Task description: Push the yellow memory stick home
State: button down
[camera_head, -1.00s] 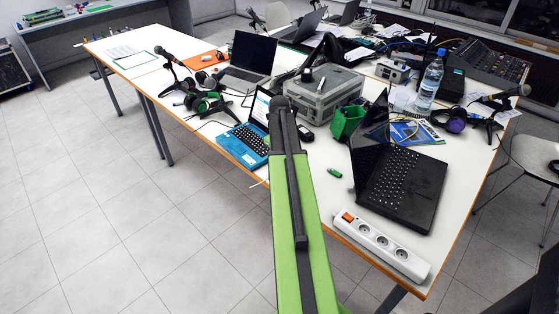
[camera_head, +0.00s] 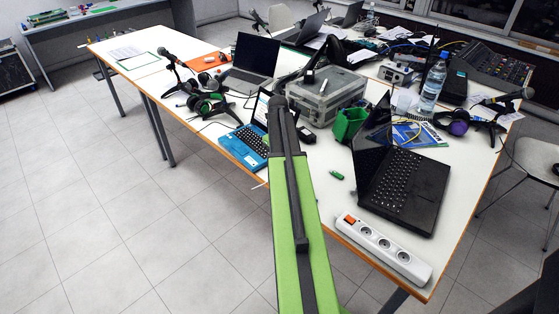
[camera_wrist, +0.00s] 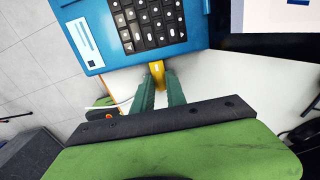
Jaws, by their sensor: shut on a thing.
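The yellow memory stick (camera_wrist: 157,73) shows in the wrist view at the near edge of the blue laptop (camera_wrist: 90,40). Its far end meets the laptop's edge; how deep it sits there I cannot tell. My gripper (camera_wrist: 158,82) is shut on the stick, with its two green fingers on either side of it. In the head view the blue laptop (camera_head: 243,148) stands open on the table, partly behind my green arm. The stick and my fingertips are hidden there by the arm.
A small green stick (camera_head: 336,175) lies loose on the white table (camera_head: 318,185). A black laptop (camera_head: 405,185) and a white power strip (camera_head: 385,247) are to the right. Headphones (camera_head: 208,104) lie left of the blue laptop.

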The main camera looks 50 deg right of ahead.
jog(key=shift+w, duration=0.1)
jog(key=c, duration=1.3)
grip_release()
notch_tip(320, 180, up, 18)
jog(key=p, duration=1.7)
jog(key=shift+f, duration=0.25)
jog(key=shift+a, duration=0.1)
